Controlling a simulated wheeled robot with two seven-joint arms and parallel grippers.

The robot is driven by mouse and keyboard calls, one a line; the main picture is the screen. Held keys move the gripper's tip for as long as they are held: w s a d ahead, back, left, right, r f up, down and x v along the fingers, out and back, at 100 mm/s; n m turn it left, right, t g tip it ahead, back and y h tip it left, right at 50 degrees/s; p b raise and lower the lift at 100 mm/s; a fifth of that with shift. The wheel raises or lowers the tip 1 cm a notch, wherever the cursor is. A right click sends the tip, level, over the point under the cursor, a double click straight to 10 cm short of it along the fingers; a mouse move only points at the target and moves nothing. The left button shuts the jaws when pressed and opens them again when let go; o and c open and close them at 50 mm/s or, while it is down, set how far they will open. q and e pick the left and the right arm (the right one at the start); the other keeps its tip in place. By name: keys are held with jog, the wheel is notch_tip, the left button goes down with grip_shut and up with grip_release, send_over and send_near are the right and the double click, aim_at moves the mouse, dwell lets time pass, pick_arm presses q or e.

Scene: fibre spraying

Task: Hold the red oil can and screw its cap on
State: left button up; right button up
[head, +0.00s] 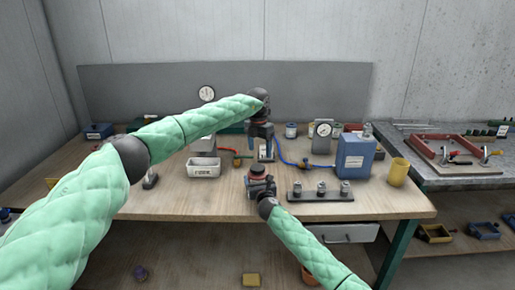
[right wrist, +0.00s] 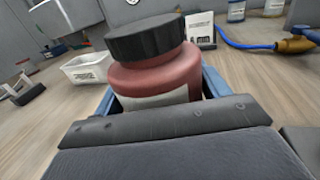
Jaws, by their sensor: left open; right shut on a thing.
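The red oil can (head: 257,174) stands near the front edge of the wooden table. In the right wrist view the can (right wrist: 160,78) fills the middle, with a pale label low on its front. A black ribbed cap (right wrist: 145,38) sits on top of its neck; I cannot tell how tightly it is seated. My right gripper (head: 259,184) is shut on the can's body, with blue fingers (right wrist: 158,100) on either side. My left gripper (head: 262,157) points down, open and empty, above and behind the can, apart from the cap.
A white labelled bin (head: 203,168) stands left of the can. A rack with several metal fittings (head: 320,192) is to its right. Behind are a dial gauge (head: 323,129), a blue hose (head: 290,160) and a blue canister (head: 355,157). A yellow cup (head: 398,172) stands at the right.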

aim_at(257, 167)
pick_arm(q)
jog(key=n, duration=0.7)
jog(key=shift+a, duration=0.2)
jog(key=n, duration=0.6)
jog(key=shift+a+n, duration=0.15)
jog(key=shift+n, duration=0.25)
jog(key=n, duration=0.6)
jog(key=shift+n, duration=0.4)
jog(key=n, duration=0.5)
jog(key=shift+a+n, duration=0.1)
jog(key=shift+n, duration=0.2)
jog(key=shift+f, duration=0.1)
jog(key=shift+f, duration=3.9)
